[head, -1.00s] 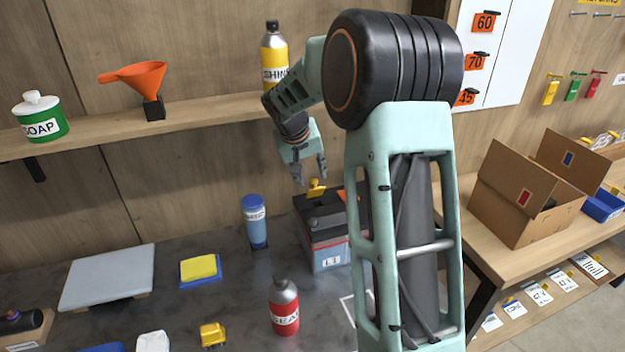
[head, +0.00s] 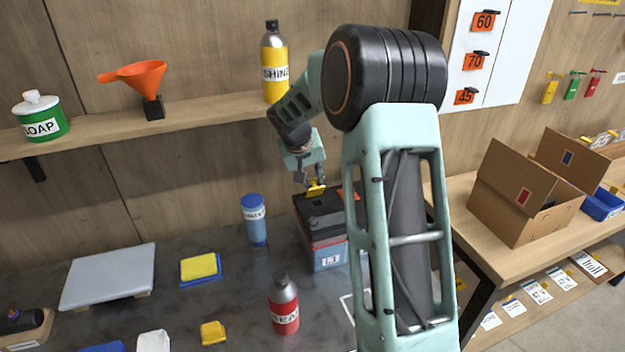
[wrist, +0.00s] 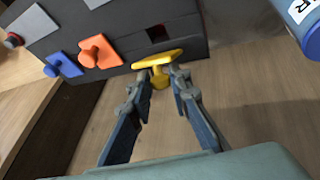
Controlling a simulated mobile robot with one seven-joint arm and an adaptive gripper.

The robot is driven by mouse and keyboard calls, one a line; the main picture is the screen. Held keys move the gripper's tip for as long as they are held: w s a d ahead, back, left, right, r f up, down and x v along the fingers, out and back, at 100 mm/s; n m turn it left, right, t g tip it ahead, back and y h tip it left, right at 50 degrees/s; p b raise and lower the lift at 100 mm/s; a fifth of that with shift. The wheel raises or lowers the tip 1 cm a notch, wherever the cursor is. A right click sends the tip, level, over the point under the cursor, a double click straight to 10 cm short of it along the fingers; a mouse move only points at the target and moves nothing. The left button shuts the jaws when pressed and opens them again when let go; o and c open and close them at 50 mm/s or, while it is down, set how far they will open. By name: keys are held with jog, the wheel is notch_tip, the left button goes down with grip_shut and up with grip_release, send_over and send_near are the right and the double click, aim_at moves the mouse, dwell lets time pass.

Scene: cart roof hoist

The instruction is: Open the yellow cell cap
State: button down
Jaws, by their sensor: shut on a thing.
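The yellow cell cap (wrist: 157,60) is a thin plate with a knob, seen nearly edge-on in the wrist view. Its plate stands tilted up beside a dark square opening (wrist: 160,33) in the top of the black battery. My gripper (wrist: 164,76) is shut on the cap's knob, between its two fingertips. In the head view the yellow cap (head: 316,189) shows just under my gripper (head: 311,183), above the battery (head: 322,207). I cannot tell whether the cap still touches the battery. An orange cap (wrist: 98,51) and a blue cap (wrist: 63,65) lie flat on the battery.
A blue bottle (head: 254,219) stands left of the battery, and a red-labelled bottle (head: 284,306) stands in front. A shelf (head: 198,117) with a yellow bottle (head: 274,66) is behind my arm.

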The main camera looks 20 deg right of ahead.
jog(key=shift+w+r+g+p, duration=0.3)
jog(key=shift+r+g+p, duration=0.1)
jog(key=shift+p, duration=1)
jog(key=g+p, duration=0.1)
jog(key=p, duration=0.1)
jog(key=w+g+p, duration=0.1)
jog(key=p, duration=0.2)
jog(key=shift+w+f+n+p, duration=0.15)
jog(key=shift+w+n+p, duration=0.15)
jog(key=shift+p, duration=0.05)
jog(key=shift+w+f+g+p, duration=0.25)
jog(key=shift+g+p, duration=0.35)
jog(key=shift+p, duration=0.15)
jog(key=c, duration=1.8)
grip_release()
jog(key=shift+s, duration=0.1)
jog(key=shift+s+f+b, duration=0.1)
jog(key=shift+f+b, duration=0.1)
jog(key=shift+b, duration=0.45)
